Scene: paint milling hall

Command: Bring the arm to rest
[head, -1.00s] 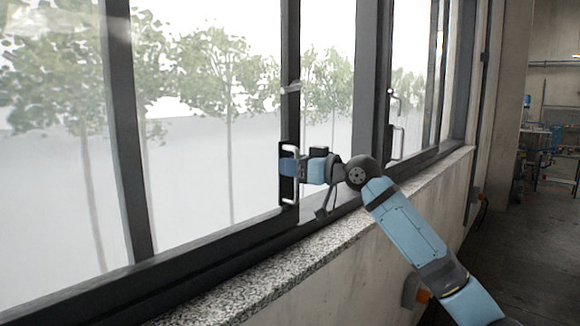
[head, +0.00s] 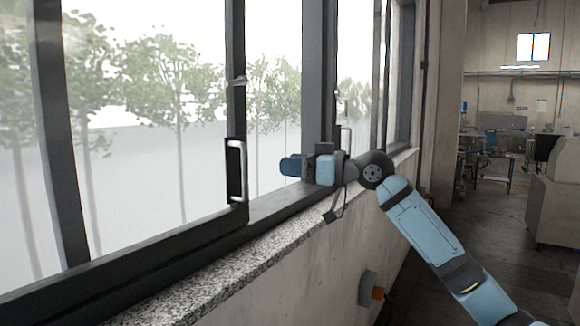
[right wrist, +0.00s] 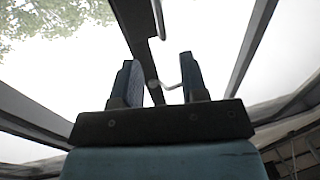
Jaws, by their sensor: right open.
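My right arm comes in from the lower right in the head view. Its gripper (head: 284,166) is in front of the window, above the granite sill, and clear of the window handle (head: 238,170), which is to its left. In the right wrist view the two dark fingers of the gripper (right wrist: 162,80) stand apart with nothing held between them. A bright metal handle (right wrist: 158,18) shows beyond the fingers, at the top. My left gripper is in neither view.
The granite sill (head: 215,268) runs below the dark window frame (head: 130,259). A second handle (head: 346,140) is farther along the window. An orange-and-grey wall fitting (head: 371,290) is under the sill. Open floor lies at right, with a pale cabinet (head: 556,195) there.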

